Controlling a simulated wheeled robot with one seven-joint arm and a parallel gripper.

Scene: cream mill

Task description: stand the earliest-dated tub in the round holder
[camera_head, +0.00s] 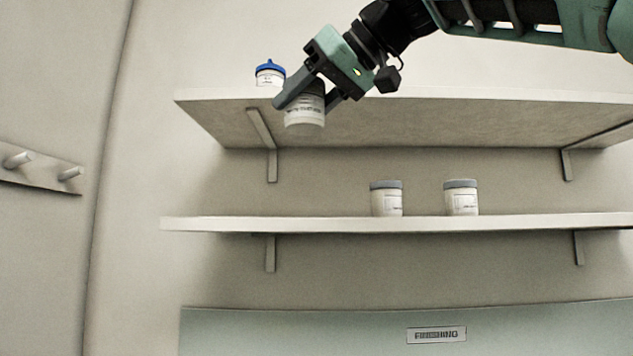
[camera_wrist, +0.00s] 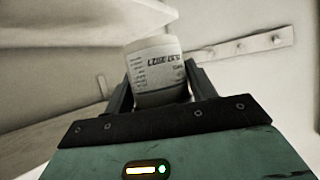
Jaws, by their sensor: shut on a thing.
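My gripper (camera_head: 303,95) is shut on a white tub (camera_head: 304,114) with a dark lid and holds it in front of the upper shelf's front edge, near its left end. The held tub (camera_wrist: 156,68) also shows in the wrist view between the two fingers, with a printed label too blurred to read. Two more white tubs with grey lids, a left one (camera_head: 387,199) and a right one (camera_head: 461,199), stand upright on the lower shelf. Their labels are too small to read. No round holder can be made out in either view.
A blue-topped white container (camera_head: 269,74) stands on the upper shelf (camera_head: 450,96), just behind my gripper. The lower shelf (camera_head: 290,223) has free room left of its tubs. A peg rail (camera_head: 40,169) is on the left wall. A panel below bears a "FINISHING" sign (camera_head: 436,335).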

